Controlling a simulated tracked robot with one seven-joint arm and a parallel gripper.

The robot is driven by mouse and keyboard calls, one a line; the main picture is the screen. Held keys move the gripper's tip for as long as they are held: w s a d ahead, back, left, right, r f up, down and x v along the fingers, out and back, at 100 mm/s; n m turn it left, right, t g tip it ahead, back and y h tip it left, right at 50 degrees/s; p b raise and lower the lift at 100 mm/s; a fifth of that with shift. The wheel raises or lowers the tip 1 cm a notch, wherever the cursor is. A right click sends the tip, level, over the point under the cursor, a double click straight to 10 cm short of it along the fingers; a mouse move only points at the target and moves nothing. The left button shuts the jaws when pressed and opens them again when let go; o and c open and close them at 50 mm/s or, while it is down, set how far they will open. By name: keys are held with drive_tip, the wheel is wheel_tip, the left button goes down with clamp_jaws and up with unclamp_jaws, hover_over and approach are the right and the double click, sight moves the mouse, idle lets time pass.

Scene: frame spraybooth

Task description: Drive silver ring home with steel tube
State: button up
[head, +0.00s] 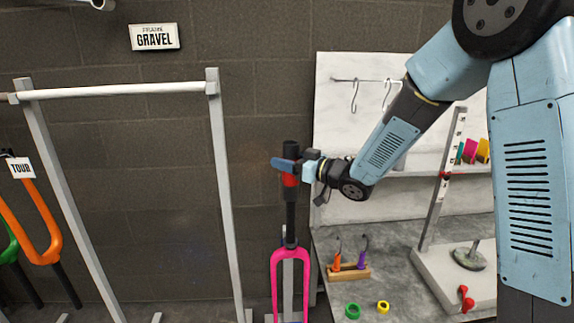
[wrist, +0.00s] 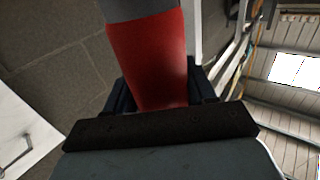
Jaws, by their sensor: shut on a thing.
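The steel tube (head: 291,215) stands upright, dark grey with a red band. My gripper (head: 290,166) is shut on the red band near its top. In the wrist view the red band of the tube (wrist: 148,55) fills the middle, between the dark fingers of my gripper (wrist: 160,98). A pink fork (head: 276,275) stands crown up below, in line with the tube. The tube's lower end meets or nearly meets the fork's crown; I cannot tell if it touches. I cannot make out the silver ring; the tube may hide it.
A rack (head: 120,90) stands left, with an orange fork (head: 42,235) and a green one. A white pegboard (head: 335,110) is behind.

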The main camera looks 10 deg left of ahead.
sight(287, 142)
drive_tip(key=shift+r, duration=2.55)
drive_tip(key=shift+r, duration=0.1)
drive_tip(key=shift+r, duration=1.95)
drive_tip(key=s+d, duration=0.2)
drive_tip(key=s, duration=0.5)
drive_tip(key=shift+s+d, duration=0.25)
drive_tip(key=shift+s, duration=0.1)
